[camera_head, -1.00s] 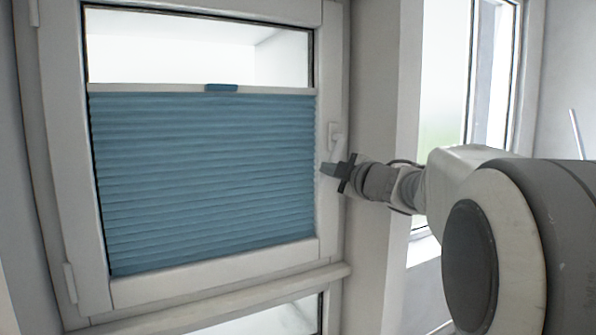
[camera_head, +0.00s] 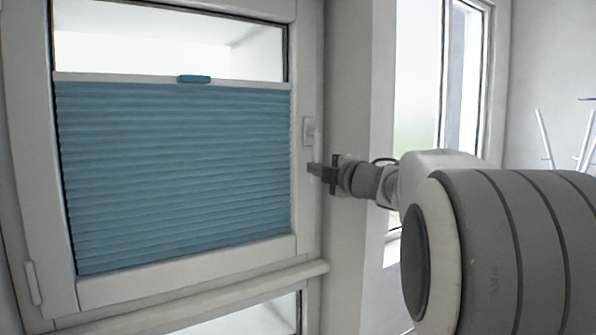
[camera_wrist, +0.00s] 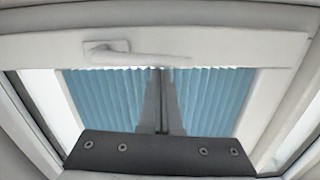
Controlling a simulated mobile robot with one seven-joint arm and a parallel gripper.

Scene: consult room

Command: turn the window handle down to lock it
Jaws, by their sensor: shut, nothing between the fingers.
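The white window handle (camera_head: 309,131) sits on the right side of the window frame in the head view. In the wrist view its handle lever (camera_wrist: 150,57) runs lengthwise along the frame from its base plate, which suggests that it points down. My gripper (camera_head: 314,169) is just below the handle's base plate, in front of the frame near the blind's right edge. In the wrist view its dark fingers are shut together with nothing between them, and their tips lie beside the lever. I cannot tell whether they touch it. The lever's lower part is hard to see in the head view.
A blue pleated blind (camera_head: 175,170) covers most of the window pane. A white sill ledge (camera_head: 200,303) runs below. A wall pillar (camera_head: 347,80) and a second window (camera_head: 420,85) stand to the right. Thin white rods (camera_head: 545,140) show at the far right.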

